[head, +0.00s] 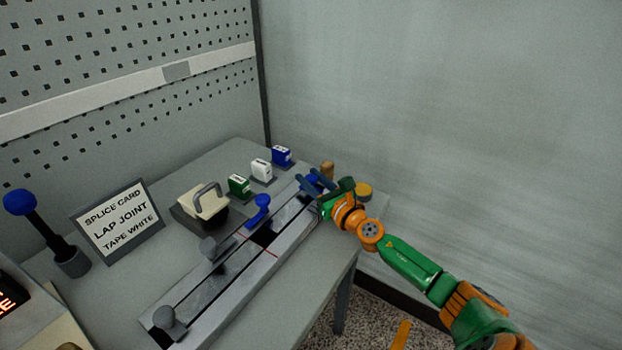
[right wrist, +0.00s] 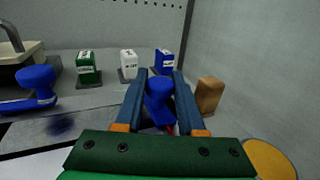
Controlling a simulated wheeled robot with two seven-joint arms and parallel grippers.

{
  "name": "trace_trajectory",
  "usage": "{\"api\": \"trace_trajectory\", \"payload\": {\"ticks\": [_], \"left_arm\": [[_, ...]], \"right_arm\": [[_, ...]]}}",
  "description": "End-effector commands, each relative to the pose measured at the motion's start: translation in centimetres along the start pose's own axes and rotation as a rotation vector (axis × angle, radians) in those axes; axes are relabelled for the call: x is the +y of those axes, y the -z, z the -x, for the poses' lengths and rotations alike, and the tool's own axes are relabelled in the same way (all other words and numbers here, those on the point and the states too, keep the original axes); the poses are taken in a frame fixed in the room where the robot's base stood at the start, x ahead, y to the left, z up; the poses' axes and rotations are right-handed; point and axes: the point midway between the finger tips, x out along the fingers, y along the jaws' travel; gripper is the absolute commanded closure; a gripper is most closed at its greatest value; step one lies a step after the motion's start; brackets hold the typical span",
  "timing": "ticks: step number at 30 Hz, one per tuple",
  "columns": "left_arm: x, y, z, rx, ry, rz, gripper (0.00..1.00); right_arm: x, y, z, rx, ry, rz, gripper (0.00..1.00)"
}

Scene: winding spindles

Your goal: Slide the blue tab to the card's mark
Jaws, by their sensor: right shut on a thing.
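A grey splicing block (head: 205,312) with long slots lies across the table and carries thin red marks. My right gripper (head: 315,183) is at its far right end, shut on a blue tab, whose knob shows between the fingers in the right wrist view (right wrist: 159,88). A second blue tab (head: 259,208) stands near the middle of the block, apart from the gripper; it also shows in the right wrist view (right wrist: 38,84). Two grey tabs stand nearer, one mid-block (head: 212,247) and one at the near end (head: 168,321). The splice card (head: 118,220) reads "LAP JOINT, TAPE WHITE". My left gripper is out of view.
Green (head: 239,185), white (head: 261,170) and blue (head: 281,156) boxes stand behind the block. A cream handled device (head: 203,203) sits left of them. A wooden peg (head: 327,168) and a yellow disc (head: 364,190) are close to the right gripper. A blue-knobbed lever (head: 40,228) stands at left.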

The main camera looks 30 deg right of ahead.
Motion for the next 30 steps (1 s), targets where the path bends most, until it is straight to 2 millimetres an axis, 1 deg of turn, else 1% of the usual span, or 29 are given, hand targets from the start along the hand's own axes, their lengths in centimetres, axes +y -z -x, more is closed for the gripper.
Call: {"api": "trace_trajectory", "payload": {"ticks": [22, 23, 27, 30], "left_arm": [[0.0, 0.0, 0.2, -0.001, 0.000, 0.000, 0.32], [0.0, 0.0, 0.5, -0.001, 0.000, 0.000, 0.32], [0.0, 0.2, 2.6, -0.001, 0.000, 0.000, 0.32], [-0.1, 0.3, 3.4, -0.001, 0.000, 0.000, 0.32]], "right_arm": [[0.1, -0.1, 0.1, 0.000, 0.000, 0.000, 1.00], [0.4, -0.2, 0.1, 0.000, -0.002, -0.001, 1.00], [2.9, -0.6, 1.2, 0.003, -0.004, -0.003, 1.00], [4.6, -0.4, 1.9, 0.003, -0.004, -0.002, 1.00]]}}
